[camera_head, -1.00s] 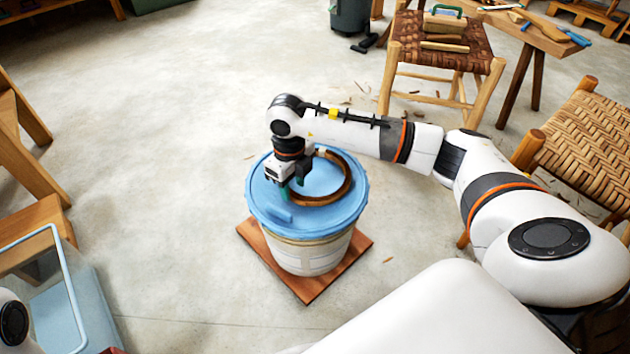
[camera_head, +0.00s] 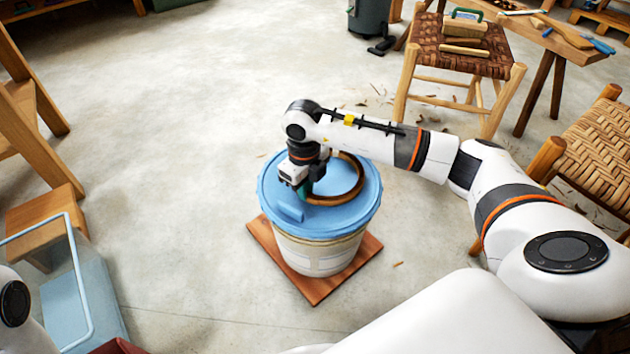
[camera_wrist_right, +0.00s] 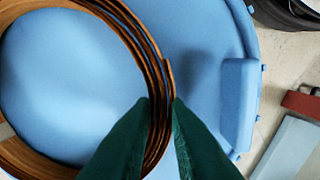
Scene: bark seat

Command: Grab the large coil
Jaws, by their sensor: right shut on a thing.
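The large coil (camera_head: 352,193) is a brown ring of several thin wound strips. It lies on the blue lid (camera_head: 346,212) of a white bucket (camera_head: 318,254). My right gripper (camera_head: 304,192) points down at the coil's left side in the head view. In the right wrist view, its green fingers (camera_wrist_right: 160,105) are closed on either side of the coil's strips, and the coil (camera_wrist_right: 152,70) runs between them. Part of the coil is hidden behind the gripper in the head view. My left gripper is not visible; only a piece of my left arm shows at the lower left edge.
The bucket stands on a reddish wooden board (camera_head: 348,273) on the concrete floor. A woven chair (camera_head: 590,140) stands at the right, and a stool (camera_head: 461,50) with a brush on it stands behind. A clear blue bin (camera_head: 88,300) is at the lower left. The floor left of the bucket is clear.

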